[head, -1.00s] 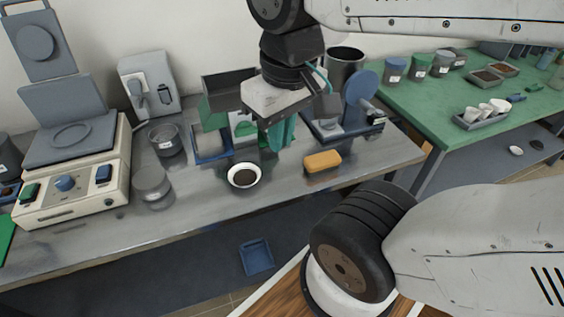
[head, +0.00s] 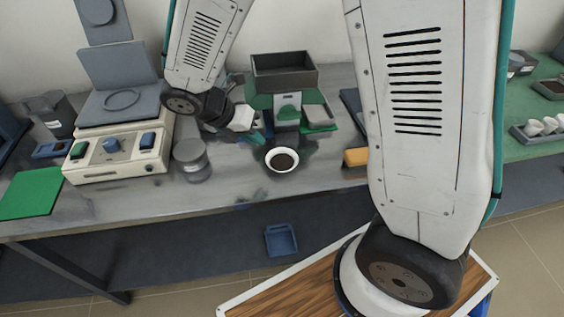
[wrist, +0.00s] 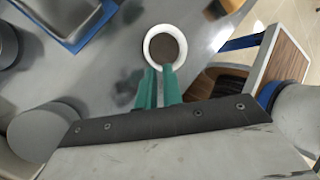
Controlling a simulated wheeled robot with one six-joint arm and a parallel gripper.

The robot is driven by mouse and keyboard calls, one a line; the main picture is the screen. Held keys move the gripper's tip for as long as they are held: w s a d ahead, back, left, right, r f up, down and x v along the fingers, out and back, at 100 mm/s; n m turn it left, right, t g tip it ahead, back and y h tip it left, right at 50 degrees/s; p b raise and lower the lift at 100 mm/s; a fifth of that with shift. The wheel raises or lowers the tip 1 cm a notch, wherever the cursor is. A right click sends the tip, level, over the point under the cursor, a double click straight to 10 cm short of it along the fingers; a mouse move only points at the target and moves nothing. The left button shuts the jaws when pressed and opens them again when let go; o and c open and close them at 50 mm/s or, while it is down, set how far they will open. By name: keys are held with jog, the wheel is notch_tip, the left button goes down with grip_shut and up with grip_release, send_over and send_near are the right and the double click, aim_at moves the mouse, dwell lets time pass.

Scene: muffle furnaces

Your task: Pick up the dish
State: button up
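The dish (head: 282,160) is a small white round bowl with dark brown contents. It stands upright on the grey bench, near its front edge. It also shows in the wrist view (wrist: 148,50), just beyond my fingertips. My gripper (wrist: 159,70) has two green fingers with a narrow gap between them and nothing held. In the wrist view the fingertips reach the near rim of the dish; I cannot tell whether they touch it. In the head view my gripper (head: 264,136) is to the upper left of the dish, partly hidden by my wrist.
A grey lidded jar (head: 192,160) stands left of the dish, beside a hotplate device (head: 118,155). A green balance-like device with a dark box (head: 285,72) stands behind. A yellow block (head: 356,157) lies right, partly hidden by my arm. A blue tray (head: 281,240) sits below.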

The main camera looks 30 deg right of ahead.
aim_at(266, 164)
jog(key=f+n, duration=0.1)
jog(key=w+a+f+n, duration=0.1)
jog(key=shift+a+f, duration=0.15)
jog(key=shift+f, duration=0.15)
jog(key=shift+f+n, duration=0.4)
jog(key=x, duration=0.7)
jog(key=shift+d, duration=0.35)
grip_shut()
jog(key=shift+r, duration=0.1)
